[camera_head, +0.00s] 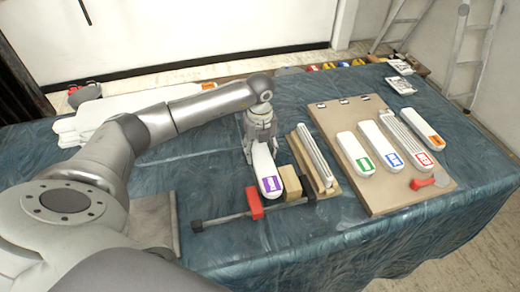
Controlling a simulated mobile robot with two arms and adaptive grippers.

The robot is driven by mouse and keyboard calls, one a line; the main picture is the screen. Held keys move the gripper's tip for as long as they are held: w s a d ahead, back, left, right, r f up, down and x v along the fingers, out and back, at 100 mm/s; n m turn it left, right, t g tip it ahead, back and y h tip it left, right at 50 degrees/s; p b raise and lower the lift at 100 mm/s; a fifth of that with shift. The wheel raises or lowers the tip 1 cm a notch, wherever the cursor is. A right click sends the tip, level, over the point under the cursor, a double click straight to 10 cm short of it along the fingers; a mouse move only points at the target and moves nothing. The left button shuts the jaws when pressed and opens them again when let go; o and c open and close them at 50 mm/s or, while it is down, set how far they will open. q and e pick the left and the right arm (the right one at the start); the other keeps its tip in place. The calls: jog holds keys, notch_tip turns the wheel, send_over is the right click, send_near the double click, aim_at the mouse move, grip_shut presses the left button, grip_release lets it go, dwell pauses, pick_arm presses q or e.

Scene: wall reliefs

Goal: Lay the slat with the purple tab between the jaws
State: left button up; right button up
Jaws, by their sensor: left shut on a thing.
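The white slat with the purple tab (264,163) points toward me, its tab at the near end. My left gripper (260,148) comes from above and is shut on the slat's far part. The slat's near end is at the clamp, between the red jaw (254,204) on the left and the tan wooden blocks (289,181) on the right. I cannot tell whether it rests on the clamp's dark bar (222,218) or hangs just above it. My right gripper is not in view.
Right of the clamp stands a wooden holder with a ribbed pale piece (313,155). More white slats lie at the back left.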

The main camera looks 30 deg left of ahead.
pick_arm(q)
jog(key=shift+f+b, duration=0.6)
jog(key=shift+f, duration=0.35)
jog(key=shift+f+b, duration=1)
jog(key=shift+f, duration=0.45)
jog(key=o, duration=1.2)
jog(key=shift+r, duration=0.1)
jog(key=shift+c, duration=0.2)
